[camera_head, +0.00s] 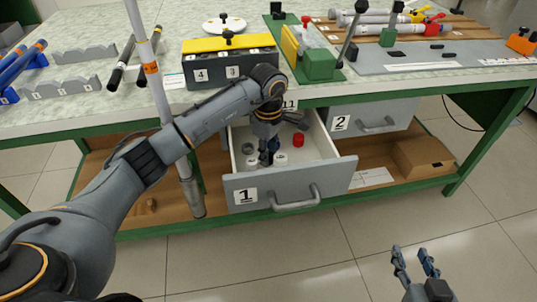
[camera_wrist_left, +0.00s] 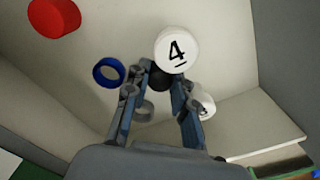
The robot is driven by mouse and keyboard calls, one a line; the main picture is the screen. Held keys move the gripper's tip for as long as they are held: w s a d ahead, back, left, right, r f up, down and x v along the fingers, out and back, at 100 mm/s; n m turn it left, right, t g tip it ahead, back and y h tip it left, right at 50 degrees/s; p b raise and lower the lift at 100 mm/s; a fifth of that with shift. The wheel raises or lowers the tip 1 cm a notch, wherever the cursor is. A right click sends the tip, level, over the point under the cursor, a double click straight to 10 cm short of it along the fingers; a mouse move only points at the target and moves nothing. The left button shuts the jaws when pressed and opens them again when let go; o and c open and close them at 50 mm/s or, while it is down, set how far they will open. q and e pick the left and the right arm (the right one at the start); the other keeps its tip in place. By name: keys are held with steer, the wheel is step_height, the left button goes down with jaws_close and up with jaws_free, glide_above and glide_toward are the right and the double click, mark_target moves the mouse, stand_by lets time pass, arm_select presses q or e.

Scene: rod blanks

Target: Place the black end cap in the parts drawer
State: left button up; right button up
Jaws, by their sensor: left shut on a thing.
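The open parts drawer (camera_head: 311,184) labelled 1 is pulled out below the workbench. My left gripper (camera_head: 267,152) reaches down into it from above. In the left wrist view its fingertips (camera_wrist_left: 163,80) are shut on the black end cap (camera_wrist_left: 162,83), a small dark round piece partly hidden by the fingers and by a white cap. I cannot tell whether the cap touches the drawer floor. My right gripper (camera_head: 416,263) is at the lower right over the floor, its fingers apart and empty.
The drawer also holds a red cap (camera_head: 299,140), a white cap marked 4 (camera_wrist_left: 175,49), another white cap (camera_wrist_left: 204,106), a blue ring (camera_wrist_left: 108,70) and a grey ring (camera_wrist_left: 145,110). Drawer 2 (camera_head: 372,121) is to the right. The workbench (camera_head: 62,123) overhangs the drawer's back.

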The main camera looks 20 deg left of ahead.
steer(key=shift+w+r, duration=0.1)
steer(key=shift+r, duration=0.05)
arm_select(q)
steer(key=shift+f, duration=0.1)
steer(key=o, duration=0.7)
arm_select(e)
steer(key=shift+w+a+r, duration=0.1)
steer(key=shift+r, duration=0.05)
